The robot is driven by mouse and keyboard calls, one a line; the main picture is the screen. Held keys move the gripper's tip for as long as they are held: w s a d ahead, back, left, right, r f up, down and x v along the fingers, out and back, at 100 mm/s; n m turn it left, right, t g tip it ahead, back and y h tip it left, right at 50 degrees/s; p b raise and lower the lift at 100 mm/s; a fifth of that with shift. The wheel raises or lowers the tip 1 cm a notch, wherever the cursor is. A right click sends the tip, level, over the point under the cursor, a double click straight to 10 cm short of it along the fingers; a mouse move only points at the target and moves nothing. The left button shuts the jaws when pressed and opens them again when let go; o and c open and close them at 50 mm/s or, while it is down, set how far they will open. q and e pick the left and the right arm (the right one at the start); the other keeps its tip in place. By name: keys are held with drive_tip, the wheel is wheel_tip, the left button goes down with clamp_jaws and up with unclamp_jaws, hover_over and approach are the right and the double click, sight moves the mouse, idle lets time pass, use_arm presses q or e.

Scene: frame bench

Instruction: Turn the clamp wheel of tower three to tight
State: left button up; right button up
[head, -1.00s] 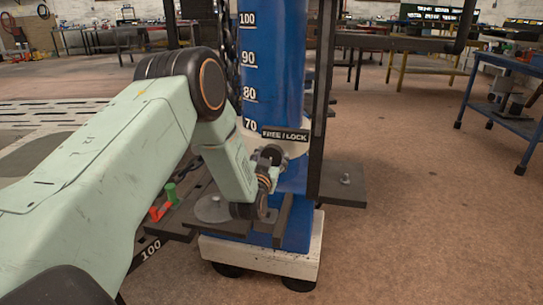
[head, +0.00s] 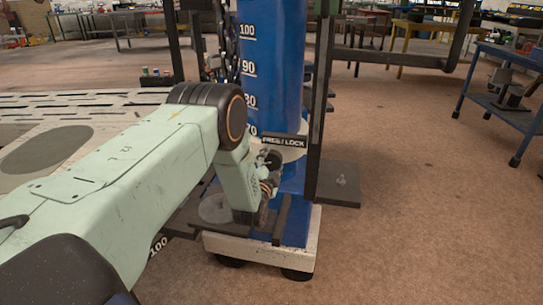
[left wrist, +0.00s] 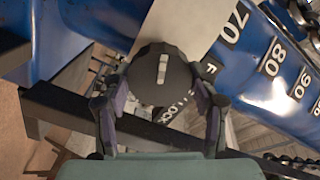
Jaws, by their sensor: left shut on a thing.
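The blue tower (head: 270,65) stands in the middle of the head view, with a white scale reading 70 to 100; no tower number is readable. A FREE/LOCK label (head: 284,141) sits on its pale collar. In the left wrist view, the clamp wheel (left wrist: 160,82) is a dark round knob with a white mark, which points roughly up and down the picture. My left gripper (left wrist: 161,98) is shut around the wheel, one finger on each side. The wheel partly covers the label there. In the head view my left gripper (head: 268,176) is at the collar, partly hidden by its wrist. My right gripper is not in view.
A dark upright rail (head: 322,105) stands right of the tower, with a dark plate (head: 340,190) low beside it. The tower rests on a white base (head: 262,250). A blue bench (head: 510,95) is at the far right.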

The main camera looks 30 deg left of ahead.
use_arm(q)
drive_tip(key=m+p, duration=0.2)
drive_tip(key=m, duration=0.3)
drive_tip(key=shift+r+m+p, duration=0.1)
drive_tip(key=shift+m+p, duration=0.2)
drive_tip(key=shift+p, duration=0.05)
drive_tip(key=m+p, duration=0.1)
drive_tip(key=m, duration=0.4)
drive_tip(key=shift+p, duration=0.4)
drive_tip(key=m+p, duration=0.1)
drive_tip(key=m, duration=0.4)
drive_tip(key=shift+m, duration=0.4)
drive_tip(key=m+p, duration=0.1)
drive_tip(key=m, duration=0.4)
drive_tip(key=shift+a, duration=0.1)
drive_tip(key=shift+m, duration=0.5)
drive_tip(key=o, duration=1.1)
drive_tip(key=shift+f, duration=0.2)
drive_tip(key=shift+o, duration=0.2)
drive_tip(key=shift+s, duration=0.1)
